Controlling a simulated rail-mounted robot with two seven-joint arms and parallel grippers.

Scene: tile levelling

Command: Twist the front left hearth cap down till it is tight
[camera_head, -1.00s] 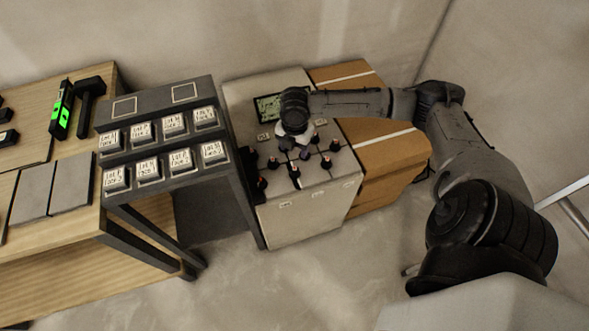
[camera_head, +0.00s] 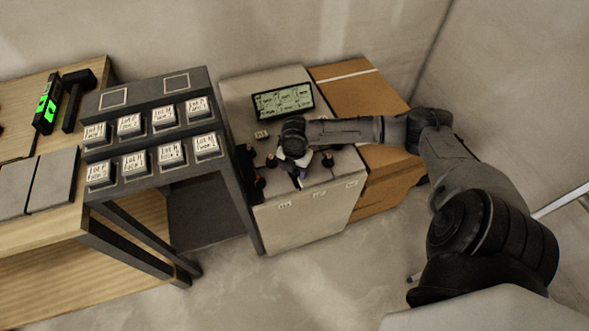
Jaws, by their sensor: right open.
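The pale cabinet (camera_head: 292,225) has a grey top with small dark caps with reddish parts. The front left cap (camera_head: 259,185) stands near the left front edge of the top, beside the dark rack leg. Another cap (camera_head: 271,160) is behind it, and one more (camera_head: 327,160) shows at the right. My right gripper (camera_head: 298,174) points down over the middle of the cap group, to the right of the front left cap and apart from it. It is open and hides the middle caps. Whether its fingers touch a cap is unclear. My left gripper is out of view.
A dark rack (camera_head: 150,97) with labelled boxes stands close to the cabinet's left side. Behind my right wrist is a lit display (camera_head: 283,101). Brown cartons (camera_head: 385,186) stand at the right. A wooden bench (camera_head: 50,250) with dark slabs is at the far left.

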